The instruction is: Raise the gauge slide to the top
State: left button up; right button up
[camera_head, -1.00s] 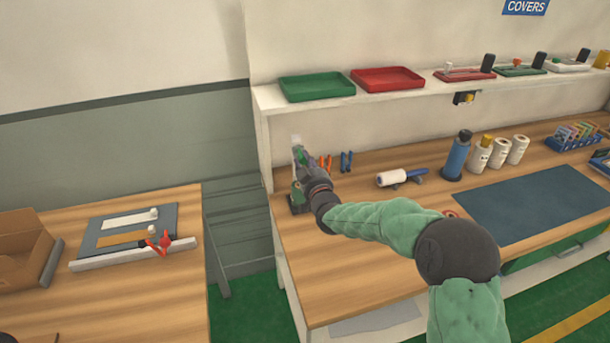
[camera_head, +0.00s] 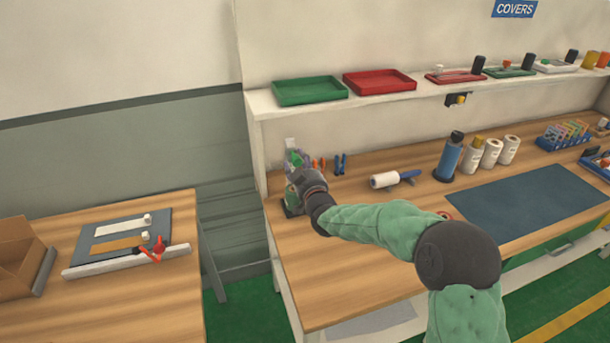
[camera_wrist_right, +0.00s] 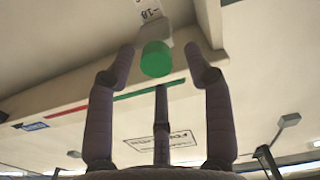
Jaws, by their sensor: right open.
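The gauge stands at the left end of the long workbench. Its white upright (camera_head: 291,143) shows just above my right gripper (camera_head: 297,162), and its dark green base (camera_head: 292,202) shows below. The gripper and hand hide most of the gauge between. In the right wrist view, my right gripper (camera_wrist_right: 159,47) is open. A white scale strip (camera_wrist_right: 150,13) with black marks shows above the knob. My left gripper is not in view.
Red and blue pliers (camera_head: 340,164) stand just right of the gauge. A shelf with green (camera_head: 310,91) and red trays (camera_head: 380,82) hangs above. The front of the bench is clear.

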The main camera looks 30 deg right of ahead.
jog(key=v, duration=1.1)
jog(key=shift+s, duration=0.15)
